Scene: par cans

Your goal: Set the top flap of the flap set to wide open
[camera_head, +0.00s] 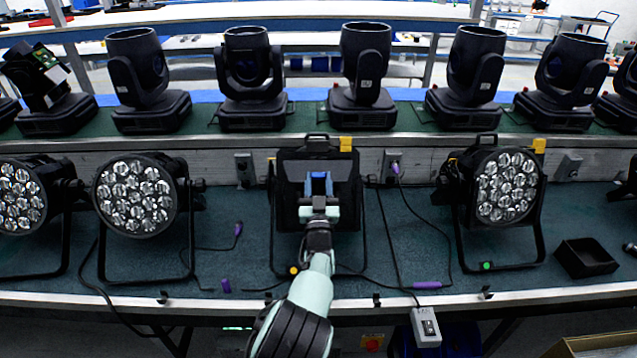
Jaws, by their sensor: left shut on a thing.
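The flap set (287,187) is a black frame with black panels on the middle par can, which stands on the green bench. A dark panel, which looks like its top flap (298,168), covers the can's front, so its lamps are hidden. My left gripper (319,184) reaches up from the front edge, with blue fingertips against this panel. It is shut on the top flap, near the middle of the panel. The exact grip edge and the flap's angle are hard to tell. My right gripper is not in view.
Par cans with bare lamps stand at left (138,196) and right (507,187). Several moving-head lights (366,68) line the raised shelf behind. Loose cables with purple plugs (427,285) lie on the bench. A black open box (586,258) sits at right; a grey power box (426,327) hangs at the front.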

